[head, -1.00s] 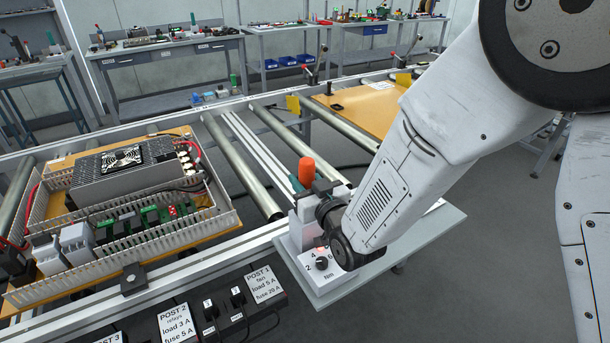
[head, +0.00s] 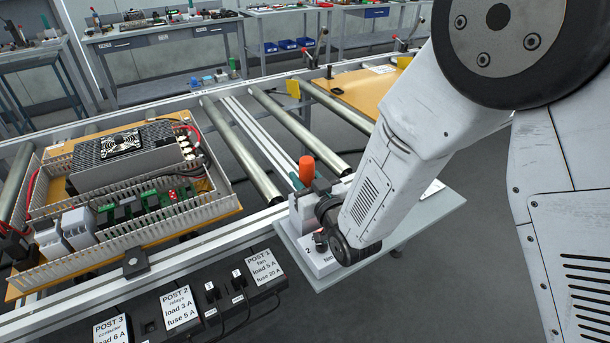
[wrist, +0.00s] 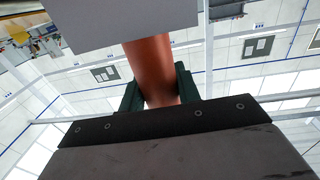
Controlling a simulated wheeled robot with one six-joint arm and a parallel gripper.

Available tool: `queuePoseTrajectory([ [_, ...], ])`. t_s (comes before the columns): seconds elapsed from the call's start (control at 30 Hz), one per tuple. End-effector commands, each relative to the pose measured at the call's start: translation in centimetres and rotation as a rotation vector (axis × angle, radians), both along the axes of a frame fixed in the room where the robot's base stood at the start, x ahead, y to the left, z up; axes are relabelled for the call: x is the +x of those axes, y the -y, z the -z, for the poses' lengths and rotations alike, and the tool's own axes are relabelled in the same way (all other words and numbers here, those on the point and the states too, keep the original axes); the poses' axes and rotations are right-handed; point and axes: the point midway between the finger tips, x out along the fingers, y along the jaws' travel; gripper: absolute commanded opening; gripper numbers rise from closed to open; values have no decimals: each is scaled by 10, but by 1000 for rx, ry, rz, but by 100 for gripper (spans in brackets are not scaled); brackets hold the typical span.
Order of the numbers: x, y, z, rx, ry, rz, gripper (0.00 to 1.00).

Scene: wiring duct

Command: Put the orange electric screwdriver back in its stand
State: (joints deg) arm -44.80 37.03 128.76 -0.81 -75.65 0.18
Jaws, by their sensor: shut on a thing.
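The orange electric screwdriver (head: 307,169) stands upright in the head view, its orange end above my gripper (head: 299,184). My gripper is shut on it. In the wrist view the orange body (wrist: 152,68) passes between the dark green fingers of my gripper (wrist: 158,90). The stand (head: 312,258), a pale box with a black dial and printed numbers, is directly below in the head view, partly hidden by my wrist. The screwdriver's lower end is hidden, and I cannot tell whether it is inside the stand.
The stand is on a grey shelf (head: 425,222) beside the roller conveyor (head: 240,150). A board with wiring duct (head: 120,245) lies at left. Black boxes labelled POST (head: 180,308) line the front rail.

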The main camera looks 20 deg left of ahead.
Motion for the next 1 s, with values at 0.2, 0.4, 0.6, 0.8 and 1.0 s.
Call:
queuePoseTrajectory([
  [0.2,0,0,-1,1,1,0,49],
  [0.4,0,0,0,0,0,0,58],
  [0.6,-4,4,0,-1,-1,0,58],
  [0.8,-27,27,0,-1,-1,0,58],
  [1.0,-47,48,0,-1,-1,0,58],
])
